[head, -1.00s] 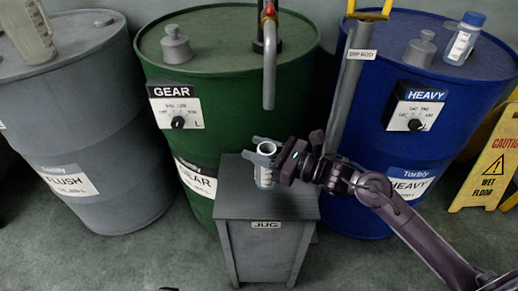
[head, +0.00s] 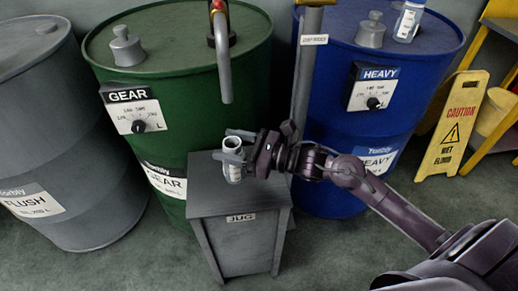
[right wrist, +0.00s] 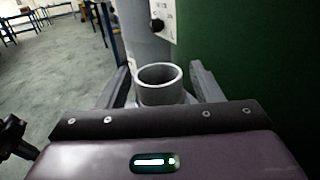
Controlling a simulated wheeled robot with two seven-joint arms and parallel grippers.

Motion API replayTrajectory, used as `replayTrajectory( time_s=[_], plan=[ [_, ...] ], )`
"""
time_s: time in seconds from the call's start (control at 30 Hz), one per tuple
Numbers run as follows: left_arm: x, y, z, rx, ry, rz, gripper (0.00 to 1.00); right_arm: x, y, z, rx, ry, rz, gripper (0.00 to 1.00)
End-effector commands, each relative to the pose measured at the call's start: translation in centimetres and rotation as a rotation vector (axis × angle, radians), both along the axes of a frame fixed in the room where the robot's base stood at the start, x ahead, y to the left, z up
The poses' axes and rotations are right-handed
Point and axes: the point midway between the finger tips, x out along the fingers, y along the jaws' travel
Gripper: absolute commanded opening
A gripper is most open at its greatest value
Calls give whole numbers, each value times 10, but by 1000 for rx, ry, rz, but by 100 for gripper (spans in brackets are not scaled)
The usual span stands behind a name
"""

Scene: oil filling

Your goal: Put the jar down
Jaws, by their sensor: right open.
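The jar (head: 234,172) is a small pale cylinder with an open top and stands upright on the grey stand marked JUG (head: 205,203), below the green drum's spout. My right gripper (head: 236,153) is around the jar's upper part, with its fingers open. In the right wrist view the jar's round rim (right wrist: 160,74) shows between the two spread fingers (right wrist: 162,82), with a gap on each side. My left gripper is out of view.
The green GEAR drum (head: 180,90) with its spout (head: 223,60) stands just behind the stand. A grey drum (head: 50,130) is at left, a blue HEAVY drum (head: 335,135) at right. A grey rod (head: 305,75) rises beside the stand. A yellow wet floor sign (head: 452,125) stands at far right.

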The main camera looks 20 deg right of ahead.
Motion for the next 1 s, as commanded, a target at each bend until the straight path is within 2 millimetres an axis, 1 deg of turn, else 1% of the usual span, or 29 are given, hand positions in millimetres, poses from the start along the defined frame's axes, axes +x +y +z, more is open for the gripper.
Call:
replayTrajectory(
  time_s=[0.03,0.2,0.5,0.7,1.0],
  plan=[
    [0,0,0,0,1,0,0,-8,-7,-2,-4,4,3,59],
    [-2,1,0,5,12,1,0,-29,-30,-2,-5,6,4,59],
    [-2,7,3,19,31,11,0,-58,-63,-1,-2,4,1,59],
    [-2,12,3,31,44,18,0,-67,-73,0,-1,2,3,59],
    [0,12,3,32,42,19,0,-68,-75,0,-1,1,3,59]
  ],
)
